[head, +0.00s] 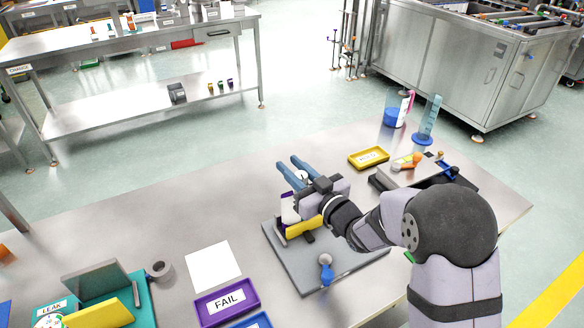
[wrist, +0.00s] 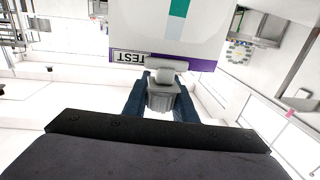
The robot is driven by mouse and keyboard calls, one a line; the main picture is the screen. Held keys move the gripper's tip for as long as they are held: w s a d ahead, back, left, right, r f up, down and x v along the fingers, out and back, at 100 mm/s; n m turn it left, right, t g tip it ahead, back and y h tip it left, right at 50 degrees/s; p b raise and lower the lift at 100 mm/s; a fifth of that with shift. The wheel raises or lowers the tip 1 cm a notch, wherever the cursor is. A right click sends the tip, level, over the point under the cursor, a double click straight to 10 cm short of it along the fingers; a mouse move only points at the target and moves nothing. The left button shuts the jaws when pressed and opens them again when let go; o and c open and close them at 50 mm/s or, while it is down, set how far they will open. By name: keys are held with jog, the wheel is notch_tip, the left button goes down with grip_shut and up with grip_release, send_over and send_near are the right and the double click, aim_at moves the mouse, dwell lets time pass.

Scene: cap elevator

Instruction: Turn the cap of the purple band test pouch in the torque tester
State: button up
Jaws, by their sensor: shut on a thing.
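The test pouch (wrist: 165,45) fills the top middle of the wrist view. It is white with a purple band and an upside-down TEST label. Its grey ribbed cap (wrist: 161,97) sits between the blue fingers of my gripper (wrist: 160,90), which is shut on it. In the head view my gripper (head: 291,166) is above the torque tester (head: 306,227), a yellow holder on a grey base plate (head: 345,263). The pouch's white side (head: 289,212) shows in the holder, mostly hidden behind my gripper and wrist.
A blue-ended knob (head: 326,270) stands on the plate's front part. A purple FAIL tray (head: 226,300) and white sheet (head: 213,266) lie to the left. A yellow tray (head: 369,157) and blue cylinders (head: 427,120) stand behind right. A teal LEAK fixture (head: 95,295) is at far left.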

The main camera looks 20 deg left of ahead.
aim_at(301, 178)
jog(key=shift+f+m+t+h+b, duration=0.1)
jog(key=shift+m+t+h+b, duration=0.3)
jog(key=shift+t+b, duration=0.1)
jog(key=m+t+h+b, duration=0.2)
jog(key=b, duration=0.1)
jog(key=shift+w+d+f, duration=0.1)
jog(key=shift+w+d, duration=0.1)
jog(key=shift+w, duration=0.05)
jog(key=shift+w+d+m+t+h+b, duration=0.2)
jog(key=shift+m+t+h+b, duration=0.45)
jog(key=shift+h, duration=0.45)
jog(key=shift+w+d+m+t+h+b, duration=0.1)
jog(key=shift+d+m+t+h+b, duration=0.25)
jog(key=shift+m+t+h, duration=0.5)
jog(key=shift+r+h, duration=0.2)
jog(key=shift+h, duration=0.15)
jog(key=o, duration=1.1)
jog(key=shift+c, duration=0.2)
jog(key=b+v, duration=0.1)
jog(key=v, duration=0.6)
jog(key=shift+s+b, duration=0.15)
jog(key=shift+b, duration=0.15)
